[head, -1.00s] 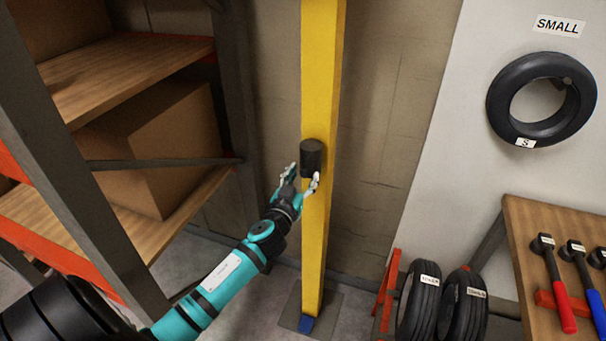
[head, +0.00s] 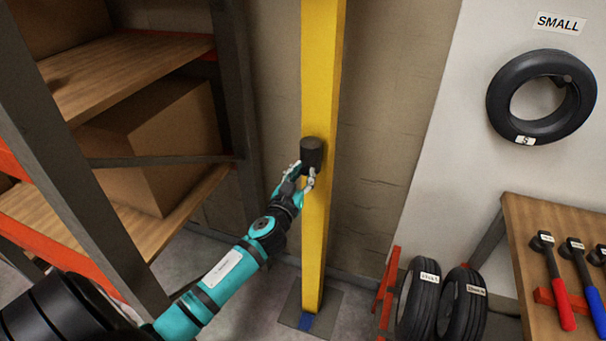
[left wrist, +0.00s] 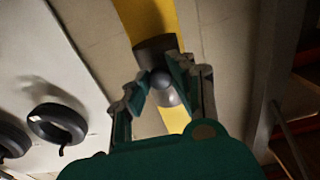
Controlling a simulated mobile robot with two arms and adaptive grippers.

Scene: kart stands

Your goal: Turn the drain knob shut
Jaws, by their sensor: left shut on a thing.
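The black drain knob (head: 312,151) sticks out from a yellow post (head: 320,80) in the middle of the head view. My left gripper (head: 302,173) reaches up to it from the lower left and is shut on it, with a finger on each side of its lower end. In the left wrist view the dark knob (left wrist: 155,49) shows between and beyond the two fingertips, with a grey rounded part below it. How far the knob is turned cannot be told. My right gripper is not in view.
A metal shelf rack with a cardboard box (head: 158,150) stands close on the left, beside my left arm. On the right are two standing tires (head: 462,303), a wooden bench (head: 530,225) with hammers, and a wall-hung tire (head: 500,105) under a SMALL sign.

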